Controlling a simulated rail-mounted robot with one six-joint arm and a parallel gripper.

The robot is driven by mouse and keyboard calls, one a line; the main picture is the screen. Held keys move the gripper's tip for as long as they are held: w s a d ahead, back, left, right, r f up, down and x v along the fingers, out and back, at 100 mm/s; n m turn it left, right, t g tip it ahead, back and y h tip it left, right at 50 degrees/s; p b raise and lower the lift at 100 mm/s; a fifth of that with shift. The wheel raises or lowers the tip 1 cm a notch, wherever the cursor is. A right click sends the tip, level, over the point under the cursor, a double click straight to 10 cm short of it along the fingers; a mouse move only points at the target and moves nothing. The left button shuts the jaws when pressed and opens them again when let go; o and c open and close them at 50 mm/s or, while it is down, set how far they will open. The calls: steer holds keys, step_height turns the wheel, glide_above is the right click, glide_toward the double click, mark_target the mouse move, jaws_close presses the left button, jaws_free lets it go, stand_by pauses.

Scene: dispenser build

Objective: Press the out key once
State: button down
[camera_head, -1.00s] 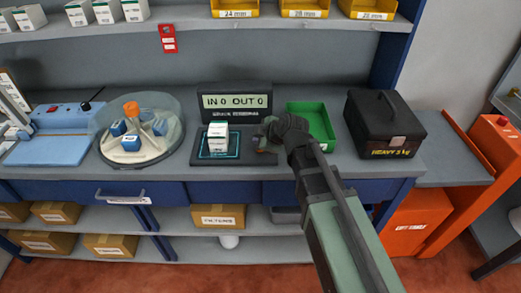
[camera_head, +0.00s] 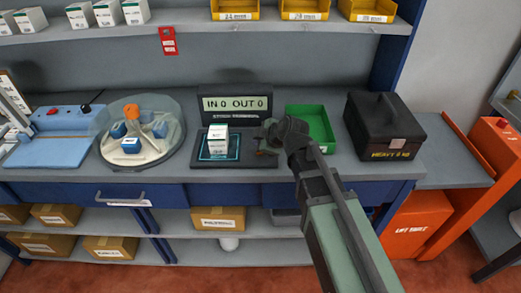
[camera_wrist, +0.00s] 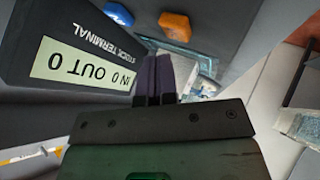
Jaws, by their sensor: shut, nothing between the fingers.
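The stock terminal (camera_head: 237,104) stands at the back of the counter and its display reads IN 0 OUT 0. It also shows in the wrist view (camera_wrist: 75,62), tilted, with the same reading. In the wrist view a blue key (camera_wrist: 118,14) and an orange key (camera_wrist: 174,21) lie beyond my fingertips; I cannot read a label on either. My gripper (camera_wrist: 153,72) is shut and empty, its fingers apart from both keys in the picture. In the head view my gripper (camera_head: 268,138) is over the right part of the terminal's base and largely hides the keys.
White boxes (camera_head: 218,140) are stacked on the terminal's lit pad. A green tray (camera_head: 322,145) and a black case (camera_head: 382,125) marked heavy stand right of my gripper. A clear-covered carousel (camera_head: 172,145) stands left. A shelf with yellow bins (camera_head: 304,9) runs above.

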steer(key=shift+f, duration=0.1)
stand_by(0.7)
steer(key=shift+f+b, duration=0.3)
steer(key=shift+b, duration=0.1)
steer(key=shift+f+b, duration=0.5)
stand_by(0.5)
stand_by(0.3)
steer(key=shift+r+p, duration=0.9)
steer(key=shift+r, duration=0.05)
step_height(320, 180, up, 5)
steer(key=p, duration=0.5)
steer(key=shift+r, duration=0.1)
